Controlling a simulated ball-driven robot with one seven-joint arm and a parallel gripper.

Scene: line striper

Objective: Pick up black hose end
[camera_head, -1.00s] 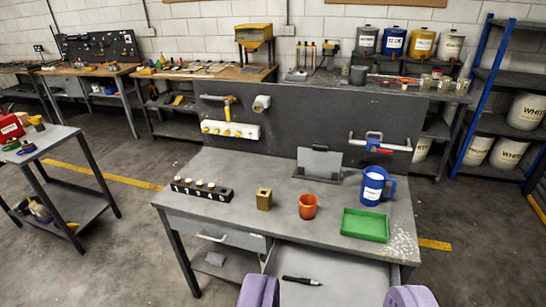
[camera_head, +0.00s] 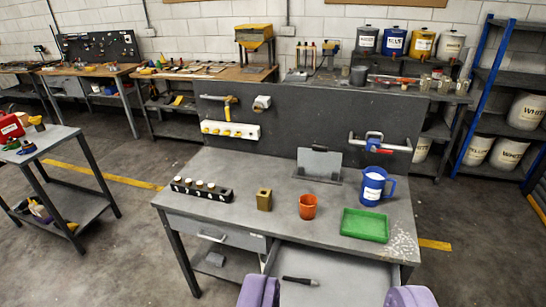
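My gripper (camera_head: 335,296) is at the bottom edge of the view, with its two purple fingers wide apart and nothing visible between them. A slim, short black piece (camera_head: 299,281) lies in the open drawer (camera_head: 345,277) of the grey workbench, a little beyond the fingers and between them in the picture. I cannot tell for sure that it is the black hose end; no other clear hose end shows. The lower part of the drawer is cut off by the frame.
On the bench top (camera_head: 260,165) stand a black block with several pegs (camera_head: 202,190), a brass block (camera_head: 264,200), an orange cup (camera_head: 307,206), a green tray (camera_head: 365,225) and a blue jug (camera_head: 374,187). A grey back panel (camera_head: 300,125) rises behind. A cart (camera_head: 75,205) stands left.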

